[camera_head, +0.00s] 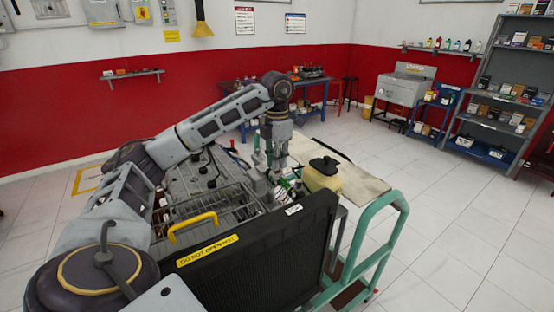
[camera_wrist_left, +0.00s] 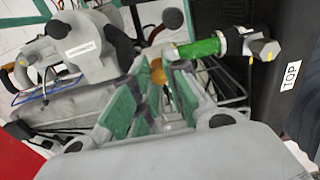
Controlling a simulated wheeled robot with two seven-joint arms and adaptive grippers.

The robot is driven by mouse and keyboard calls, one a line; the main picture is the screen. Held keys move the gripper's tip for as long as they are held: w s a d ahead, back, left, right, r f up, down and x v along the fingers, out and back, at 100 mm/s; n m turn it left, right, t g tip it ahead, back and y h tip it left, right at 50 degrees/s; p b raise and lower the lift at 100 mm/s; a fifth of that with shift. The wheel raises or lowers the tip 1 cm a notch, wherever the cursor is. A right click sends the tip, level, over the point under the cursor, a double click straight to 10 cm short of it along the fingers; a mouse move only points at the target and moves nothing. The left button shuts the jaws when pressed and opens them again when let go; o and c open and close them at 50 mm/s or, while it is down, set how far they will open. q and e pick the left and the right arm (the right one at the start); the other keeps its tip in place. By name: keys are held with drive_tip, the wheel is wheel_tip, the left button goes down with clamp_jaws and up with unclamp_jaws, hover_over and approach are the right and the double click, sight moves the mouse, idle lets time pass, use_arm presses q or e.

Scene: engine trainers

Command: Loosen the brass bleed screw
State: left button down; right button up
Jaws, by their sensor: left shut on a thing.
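A small brass-coloured part (camera_wrist_left: 158,72), which looks like the brass bleed screw, shows between and just beyond the fingertips in the left wrist view. My left gripper (camera_wrist_left: 166,75) has its green-padded fingers shut on it, and they hide much of it. In the head view my left gripper (camera_head: 274,170) points down onto the engine from above, behind the black radiator, and the screw cannot be made out there. A green cylinder with a metal hex end (camera_wrist_left: 205,47) lies close beyond the right finger. My right gripper is not in view.
The black radiator (camera_head: 265,255) stands in front of the engine, with a yellow bar (camera_head: 192,225) beside it. A yellowish tank with a black cap (camera_head: 322,178) sits right of my gripper. The green frame rail (camera_head: 395,225) bounds the right side. Floor beyond it is clear.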

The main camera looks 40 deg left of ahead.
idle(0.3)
use_arm(q)
drive_tip(key=c, duration=1.4)
unclamp_jaws()
drive_tip(key=shift+r, duration=5.8)
drive_tip(key=shift+r, duration=0.2)
